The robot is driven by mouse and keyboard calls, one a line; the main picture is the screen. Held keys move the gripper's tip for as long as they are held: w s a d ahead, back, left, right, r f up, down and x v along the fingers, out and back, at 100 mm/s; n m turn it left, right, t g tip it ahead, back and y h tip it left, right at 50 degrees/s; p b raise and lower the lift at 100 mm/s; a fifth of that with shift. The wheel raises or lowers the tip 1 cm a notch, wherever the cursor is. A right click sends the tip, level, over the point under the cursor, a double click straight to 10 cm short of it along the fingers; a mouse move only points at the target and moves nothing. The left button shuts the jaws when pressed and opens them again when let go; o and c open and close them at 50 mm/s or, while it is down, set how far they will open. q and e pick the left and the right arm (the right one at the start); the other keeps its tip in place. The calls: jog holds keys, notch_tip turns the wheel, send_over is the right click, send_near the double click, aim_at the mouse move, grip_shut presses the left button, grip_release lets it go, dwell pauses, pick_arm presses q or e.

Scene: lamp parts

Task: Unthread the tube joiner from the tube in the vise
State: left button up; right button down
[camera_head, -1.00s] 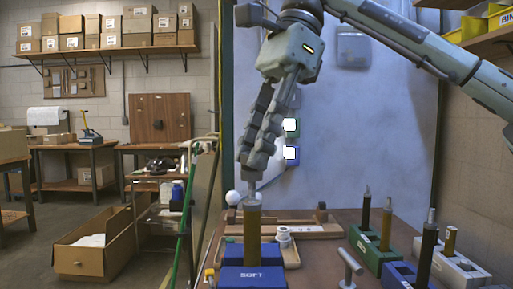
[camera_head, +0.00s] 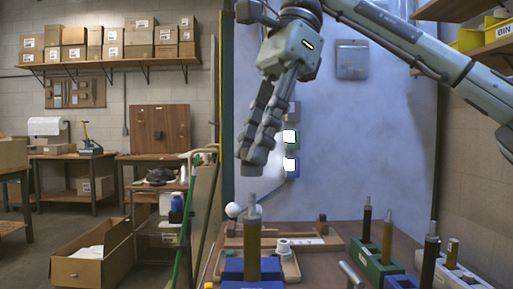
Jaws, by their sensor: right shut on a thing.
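The tube (camera_head: 252,240) stands upright in the blue vise (camera_head: 235,270) at the bottom centre, with a narrower silver end (camera_head: 252,207) on top. My right gripper (camera_head: 254,155) points down above the tube, clear of that silver end. Its fingers are shut on the tube joiner, which they largely hide; only a grey rounded end shows low at the fingertips, hard to tell from the fingers. My left gripper is not in view.
Blocks with upright tubes stand at the right: a green one (camera_head: 368,262) and others beside it. A wooden fixture with a white spool (camera_head: 283,247) lies behind the vise. The space around my gripper is free.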

jog(key=shift+r, duration=1.95)
